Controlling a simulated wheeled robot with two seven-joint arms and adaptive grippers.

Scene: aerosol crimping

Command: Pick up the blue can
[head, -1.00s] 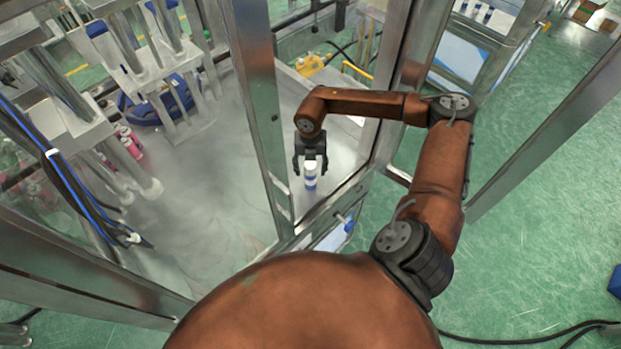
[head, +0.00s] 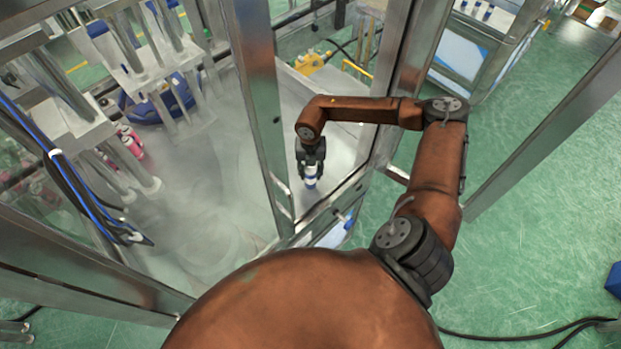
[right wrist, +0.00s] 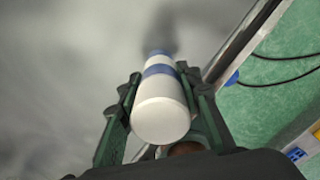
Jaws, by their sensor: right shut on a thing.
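The blue can (head: 311,182) is white with blue bands. In the head view it stands on the steel table surface, just inside the frame edge, its upper part hidden by my right gripper. My right gripper (head: 311,168) comes down from above and is shut on it. In the right wrist view the can (right wrist: 160,105) lies between the two fingers of my right gripper (right wrist: 163,92). I cannot tell whether the can has left the surface. My left gripper does not show.
A steel post (head: 262,115) stands left of my right gripper, and another frame post (head: 400,80) is on the right. Pink cans (head: 132,143) stand at the left under the machine. A yellow part (head: 311,62) lies behind. The steel table (head: 215,190) has bare room on the left.

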